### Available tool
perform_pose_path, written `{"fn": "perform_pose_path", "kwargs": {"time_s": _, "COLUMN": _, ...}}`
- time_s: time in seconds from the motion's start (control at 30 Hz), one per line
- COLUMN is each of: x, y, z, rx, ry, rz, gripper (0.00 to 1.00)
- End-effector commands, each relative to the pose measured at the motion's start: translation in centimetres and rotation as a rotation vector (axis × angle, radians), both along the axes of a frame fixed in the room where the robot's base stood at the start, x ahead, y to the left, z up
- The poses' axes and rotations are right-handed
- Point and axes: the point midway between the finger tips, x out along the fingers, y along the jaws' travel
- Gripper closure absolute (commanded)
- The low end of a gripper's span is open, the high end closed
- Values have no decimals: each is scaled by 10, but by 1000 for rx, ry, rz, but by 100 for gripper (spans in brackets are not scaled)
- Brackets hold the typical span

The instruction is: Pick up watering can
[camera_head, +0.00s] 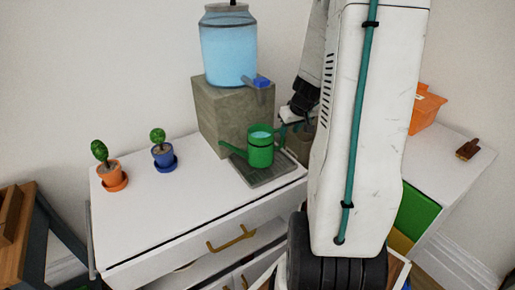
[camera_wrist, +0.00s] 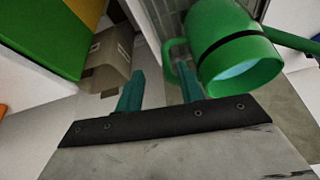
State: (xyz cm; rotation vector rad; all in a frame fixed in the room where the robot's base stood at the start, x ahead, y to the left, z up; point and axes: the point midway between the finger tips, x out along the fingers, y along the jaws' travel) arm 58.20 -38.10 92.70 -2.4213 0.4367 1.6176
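The green watering can (camera_head: 260,152) stands upright on a grey drip tray (camera_head: 284,171) on the white cabinet, in front of the water dispenser. Its spout points left and its handle is on the right, near my gripper. In the wrist view the can (camera_wrist: 238,42) is at upper right, with its handle (camera_wrist: 168,50) by the right finger. My gripper (camera_wrist: 160,88) is open, its two teal fingers apart. I cannot tell whether a finger touches the handle. In the head view my arm hides part of the gripper.
A blue-water dispenser (camera_head: 228,52) stands on a stone block (camera_head: 220,112) behind the can. Two potted plants, orange (camera_head: 111,175) and blue (camera_head: 164,157), stand at left with clear tabletop between them and the can. A brown box (camera_wrist: 108,60) is left of the fingers in the wrist view.

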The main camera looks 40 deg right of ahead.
Motion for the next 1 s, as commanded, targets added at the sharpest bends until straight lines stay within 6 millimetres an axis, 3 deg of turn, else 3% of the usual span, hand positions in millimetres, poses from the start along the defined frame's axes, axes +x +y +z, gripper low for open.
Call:
{"fn": "perform_pose_path", "kwargs": {"time_s": 0.33, "x": 22, "y": 1, "z": -43, "rx": 2, "ry": 2, "rz": 0, "gripper": 62}}
{"fn": "perform_pose_path", "kwargs": {"time_s": 0.63, "x": 24, "y": -1, "z": -48, "rx": 0, "ry": 0, "rz": 0, "gripper": 62}}
{"fn": "perform_pose_path", "kwargs": {"time_s": 0.67, "x": 24, "y": -1, "z": -48, "rx": 0, "ry": 0, "rz": 0, "gripper": 65}}
{"fn": "perform_pose_path", "kwargs": {"time_s": 0.8, "x": 24, "y": -1, "z": -48, "rx": 0, "ry": 0, "rz": 0, "gripper": 100}}
{"fn": "perform_pose_path", "kwargs": {"time_s": 1.0, "x": 24, "y": 0, "z": -48, "rx": 1, "ry": 0, "rz": 0, "gripper": 100}}
